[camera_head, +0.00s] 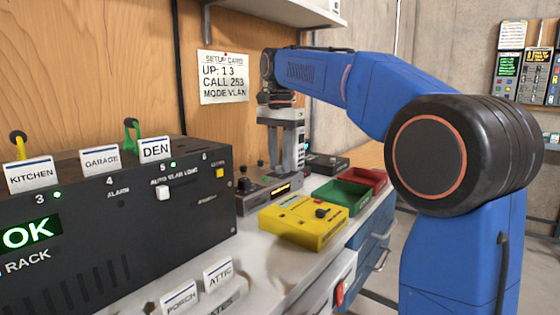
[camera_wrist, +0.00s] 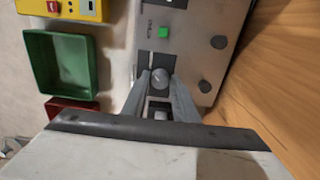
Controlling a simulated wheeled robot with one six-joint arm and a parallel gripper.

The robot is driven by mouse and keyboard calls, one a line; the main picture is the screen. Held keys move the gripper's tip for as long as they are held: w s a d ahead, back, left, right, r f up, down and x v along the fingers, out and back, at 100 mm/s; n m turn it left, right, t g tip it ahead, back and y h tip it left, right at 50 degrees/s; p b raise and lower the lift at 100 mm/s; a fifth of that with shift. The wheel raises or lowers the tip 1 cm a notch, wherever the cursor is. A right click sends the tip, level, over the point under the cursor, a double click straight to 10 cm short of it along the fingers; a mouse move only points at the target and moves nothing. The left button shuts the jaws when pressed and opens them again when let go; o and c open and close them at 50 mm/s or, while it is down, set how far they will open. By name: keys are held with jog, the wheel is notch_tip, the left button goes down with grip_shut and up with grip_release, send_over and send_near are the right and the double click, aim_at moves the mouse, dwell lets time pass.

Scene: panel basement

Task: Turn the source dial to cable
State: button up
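A grey box with a lit orange display (camera_head: 283,188) stands on the bench against the wall. My gripper (camera_head: 284,176) points down over it. In the wrist view, a round grey dial (camera_wrist: 160,77) on the box's sloping grey face (camera_wrist: 196,62) sits between my fingertips (camera_wrist: 160,82), one finger on each side. The fingers are apart, close to the dial. I cannot tell whether they touch it. The dial's labels and pointer setting are too small or covered to read. In the head view my gripper hides the dial.
A yellow box (camera_head: 303,222), a green tray (camera_head: 342,197) and a red tray (camera_head: 364,177) stand to the right. A black rack (camera_head: 110,222) with tags fills the left. A setup card (camera_head: 223,77) on the wall reads UP: 1 3, CALL 253, MODE VLAN.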

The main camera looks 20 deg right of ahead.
grip_shut()
jog(key=shift+n, duration=0.4)
jog(key=n, duration=0.3)
jog(key=shift+n, duration=0.3)
jog(key=n, duration=0.3)
jog(key=shift+n, duration=0.4)
jog(key=n, duration=0.5)
jog(key=shift+n, duration=2.3)
